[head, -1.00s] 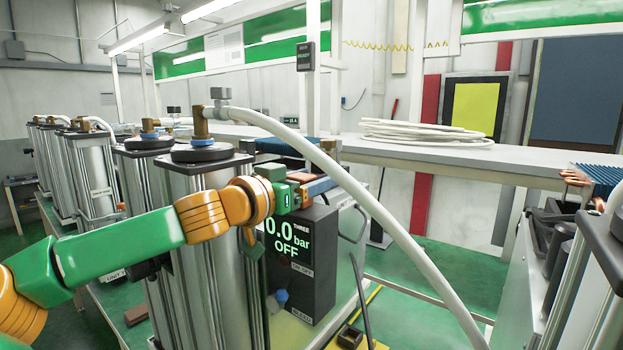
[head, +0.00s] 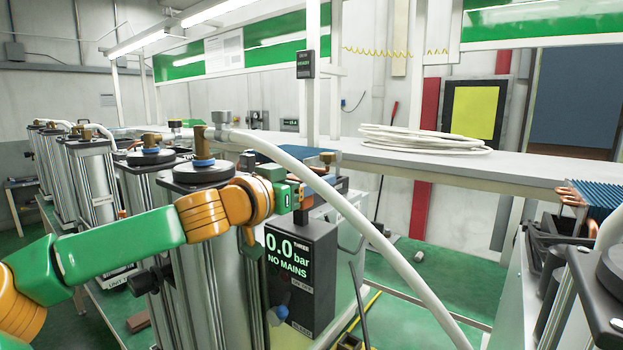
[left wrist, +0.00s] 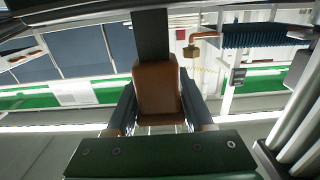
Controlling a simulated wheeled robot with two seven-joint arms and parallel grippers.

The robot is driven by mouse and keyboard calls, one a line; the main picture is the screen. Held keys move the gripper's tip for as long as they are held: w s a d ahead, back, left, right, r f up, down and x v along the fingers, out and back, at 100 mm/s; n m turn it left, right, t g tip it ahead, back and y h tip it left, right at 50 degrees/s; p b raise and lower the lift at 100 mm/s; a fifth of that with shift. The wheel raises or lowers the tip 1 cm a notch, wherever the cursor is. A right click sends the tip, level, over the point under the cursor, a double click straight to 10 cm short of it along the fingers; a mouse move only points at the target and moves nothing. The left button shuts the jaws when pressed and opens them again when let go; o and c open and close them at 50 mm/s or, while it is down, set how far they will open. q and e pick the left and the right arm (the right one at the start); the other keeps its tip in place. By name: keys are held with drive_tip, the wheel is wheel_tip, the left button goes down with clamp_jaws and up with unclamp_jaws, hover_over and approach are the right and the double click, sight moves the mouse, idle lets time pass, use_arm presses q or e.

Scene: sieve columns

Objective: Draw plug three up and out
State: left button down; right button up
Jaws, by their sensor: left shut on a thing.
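My left gripper (head: 320,186) reaches in from the left, above the control box of unit three (head: 301,277). Its jaws are shut on a brown block, which I take to be the plug (left wrist: 157,90). The plug sits between both fingers in the left wrist view, with a dark strip running away from its far end. The box display reads THREE, 0.0 bar, NO MAINS. My right gripper is not in view.
A white hose (head: 370,230) arches from the near column's top (head: 205,172) down to the right, close by my gripper. More columns (head: 92,180) stand at left. A grey bench (head: 440,172) with coiled hose (head: 425,139) lies behind. More equipment fills the right edge.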

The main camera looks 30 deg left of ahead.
use_arm(q)
drive_tip(key=shift+r, duration=0.3)
drive_tip(key=shift+c, duration=2.2)
unclamp_jaws()
drive_tip(key=b, duration=0.1)
hover_over(290, 229)
drive_tip(key=shift+s+b, duration=0.4)
drive_tip(key=shift+s, duration=0.3)
drive_tip(key=shift+f, duration=0.1)
